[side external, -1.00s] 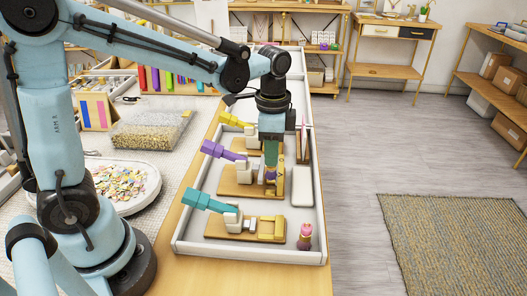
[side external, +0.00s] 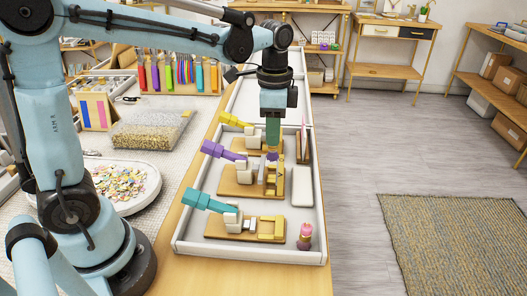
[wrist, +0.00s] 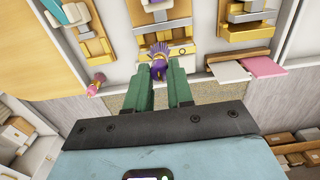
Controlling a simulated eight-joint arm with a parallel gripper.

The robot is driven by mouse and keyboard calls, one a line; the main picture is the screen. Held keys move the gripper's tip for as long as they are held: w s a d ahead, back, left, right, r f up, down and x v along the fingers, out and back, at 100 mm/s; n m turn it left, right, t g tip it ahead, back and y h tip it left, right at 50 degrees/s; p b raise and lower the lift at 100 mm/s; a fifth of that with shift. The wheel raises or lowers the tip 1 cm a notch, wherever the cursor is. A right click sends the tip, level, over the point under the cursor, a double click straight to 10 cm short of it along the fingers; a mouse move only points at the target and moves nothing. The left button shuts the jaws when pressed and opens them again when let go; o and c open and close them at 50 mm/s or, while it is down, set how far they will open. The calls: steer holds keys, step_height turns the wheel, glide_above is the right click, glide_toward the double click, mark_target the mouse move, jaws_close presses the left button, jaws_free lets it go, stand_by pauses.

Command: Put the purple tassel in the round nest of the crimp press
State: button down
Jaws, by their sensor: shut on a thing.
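The purple tassel (wrist: 159,66) is between the fingertips of my gripper (wrist: 158,78), its fringe spreading toward the middle press. My gripper is shut on it. In the side view, a bit of purple shows below my gripper (side external: 272,150), above the gold end of the middle press. That middle press (side external: 237,177) has a purple lever (side external: 222,151), a white body and a gold block on a wooden base. In the wrist view, a small dark ring (wrist: 182,51) shows on its gold block, beside the tassel. The tassel looks apart from the block, but its exact height is unclear.
A teal-lever press (side external: 238,226) stands nearer and a yellow-lever press (side external: 237,124) farther, all in a white-walled tray (side external: 183,225). A pink tassel-like piece (side external: 305,236) stands at the near right corner. A white slab (side external: 302,186) lies right of the middle press.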

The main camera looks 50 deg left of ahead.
steer(key=w+a+r, duration=0.2)
steer(key=r, duration=0.1)
steer(key=shift+w+a, duration=0.15)
steer(key=shift+a, duration=0.2)
steer(key=shift+f, duration=2.45)
steer(key=shift+f, duration=2.8)
stand_by(1.4)
steer(key=c, duration=0.9)
jaws_free()
